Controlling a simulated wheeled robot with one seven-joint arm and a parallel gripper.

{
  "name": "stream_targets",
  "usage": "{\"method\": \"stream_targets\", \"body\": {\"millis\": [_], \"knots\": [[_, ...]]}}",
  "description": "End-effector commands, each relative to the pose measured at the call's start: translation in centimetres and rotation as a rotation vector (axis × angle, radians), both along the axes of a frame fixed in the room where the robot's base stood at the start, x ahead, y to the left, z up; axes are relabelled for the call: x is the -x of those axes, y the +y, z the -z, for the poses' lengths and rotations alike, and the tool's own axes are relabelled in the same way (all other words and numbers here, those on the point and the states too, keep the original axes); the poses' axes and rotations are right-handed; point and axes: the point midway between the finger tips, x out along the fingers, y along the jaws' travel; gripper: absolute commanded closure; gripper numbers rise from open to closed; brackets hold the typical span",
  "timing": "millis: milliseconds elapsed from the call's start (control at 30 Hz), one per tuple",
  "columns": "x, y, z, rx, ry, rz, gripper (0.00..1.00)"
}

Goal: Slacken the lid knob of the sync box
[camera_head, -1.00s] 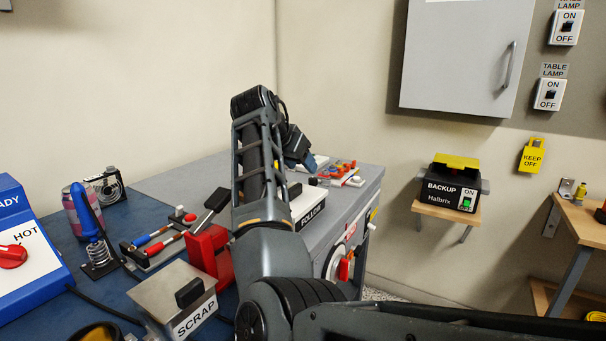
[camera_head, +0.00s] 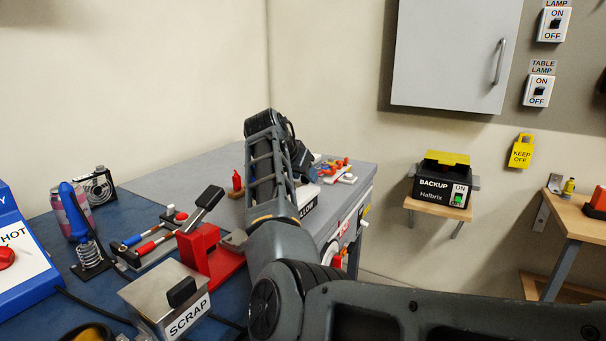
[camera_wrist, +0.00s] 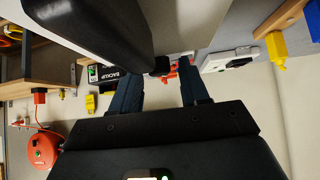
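I see no box labelled as the sync box and cannot tell which thing is its lid knob. My gripper (camera_head: 300,165) is partly hidden behind my arm in the head view, over the grey bench top (camera_head: 190,170). In the wrist view its two dark blue fingers (camera_wrist: 160,90) stand apart. No held object shows between them. A small black part and a red-orange part (camera_wrist: 171,70) show beyond the gap. Near the gripper in the head view are small red, orange and white parts (camera_head: 340,169) and a white-labelled box (camera_head: 308,204), mostly covered by my arm.
A BACKUP box (camera_head: 443,185) sits on a wall shelf, also visible in the wrist view (camera_wrist: 112,75). A red bottle (camera_head: 237,181) stands left of my arm.

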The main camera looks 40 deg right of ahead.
Motion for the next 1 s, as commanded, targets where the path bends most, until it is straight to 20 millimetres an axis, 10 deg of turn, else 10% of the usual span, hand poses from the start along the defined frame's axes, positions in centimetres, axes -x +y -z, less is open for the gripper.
{"method": "stream_targets", "body": {"millis": [467,1000], "knots": [[0.0,0.02,-0.02,0.0,0.0,0.0,1.0],[0.49,-0.33,-0.5,-0.001,0.003,-0.296,1.0]]}}
